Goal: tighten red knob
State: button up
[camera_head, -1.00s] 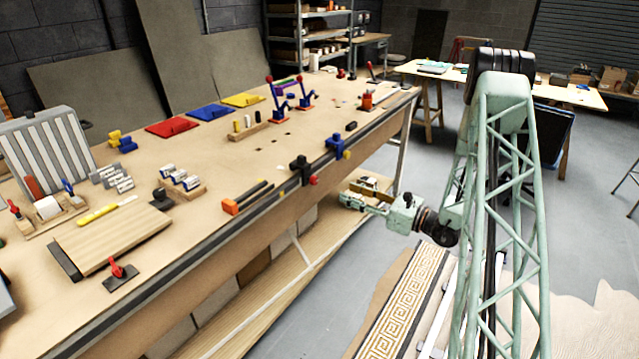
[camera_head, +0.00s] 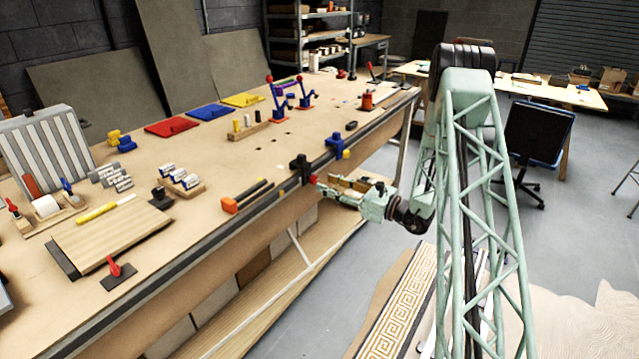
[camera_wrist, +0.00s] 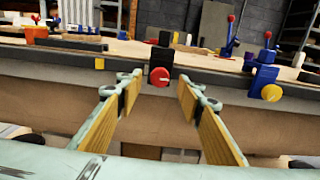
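The red knob (camera_wrist: 159,77) is a round red disc on the front of a black clamp block (camera_wrist: 161,57) at the table's front edge. In the head view the red knob (camera_head: 313,179) shows just beyond my gripper's tips, on the black clamp (camera_head: 300,166). My gripper (camera_wrist: 154,90) is open, with its two wood-faced fingers spread left and right of the knob in the wrist view. Nothing is between the fingers except the knob seen farther ahead. Whether the fingertips reach around the knob cannot be told.
A blue clamp with a yellow knob (camera_wrist: 272,93) sits on the edge to the right. The workbench's dark front edge (camera_head: 200,252) runs alongside.

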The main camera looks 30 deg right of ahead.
aim_at(316, 180)
jog(key=shift+x, duration=2.15)
jog(key=c, duration=0.8)
jog(key=shift+c, duration=0.2)
